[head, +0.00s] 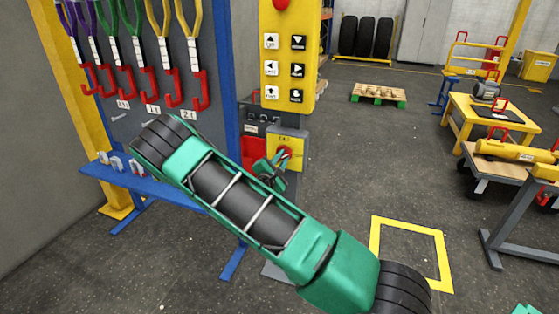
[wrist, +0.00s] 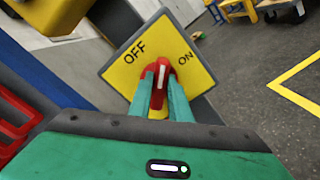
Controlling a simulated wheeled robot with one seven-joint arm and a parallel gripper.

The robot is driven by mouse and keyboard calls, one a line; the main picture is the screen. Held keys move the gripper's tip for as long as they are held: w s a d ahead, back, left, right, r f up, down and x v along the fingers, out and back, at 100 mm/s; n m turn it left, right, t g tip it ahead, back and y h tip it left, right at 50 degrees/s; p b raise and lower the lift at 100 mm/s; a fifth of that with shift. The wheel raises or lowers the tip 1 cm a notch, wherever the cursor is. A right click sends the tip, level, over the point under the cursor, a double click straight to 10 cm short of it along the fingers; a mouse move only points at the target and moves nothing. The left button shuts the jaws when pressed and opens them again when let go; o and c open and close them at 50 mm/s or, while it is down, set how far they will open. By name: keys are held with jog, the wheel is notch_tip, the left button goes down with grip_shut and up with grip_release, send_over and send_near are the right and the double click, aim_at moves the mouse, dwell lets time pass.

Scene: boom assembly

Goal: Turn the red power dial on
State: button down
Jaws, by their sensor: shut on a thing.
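The red power dial (wrist: 163,70) sits on a yellow plate (wrist: 190,88) marked OFF at the left and ON at the right in the wrist view. Its white mark points up in that view, between the two words. My gripper (wrist: 163,82) is shut on the dial, one green finger on each side. In the head view the dial (head: 285,153) shows small at the front of a yellow box (head: 295,137). My gripper (head: 276,166) reaches it there, and the fingers hide part of the dial.
A yellow panel with arrow buttons (head: 288,83) stands above the dial. A rack of coloured slings with red hooks (head: 140,60) and a blue shelf (head: 120,174) are at the left. Floor is open right of the dial, around a yellow floor square (head: 440,255).

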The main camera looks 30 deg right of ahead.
jog(key=m, duration=0.4)
jog(key=shift+s+f, duration=0.1)
jog(key=shift+f, duration=0.25)
jog(key=shift+f+m, duration=0.2)
jog(key=shift+m, duration=1.8)
jog(key=shift+s, duration=0.1)
jog(key=c, duration=1.6)
grip_release()
jog(key=shift+c, duration=0.2)
jog(key=v, duration=1)
jog(key=shift+s+a, duration=0.2)
jog(key=shift+a, duration=0.1)
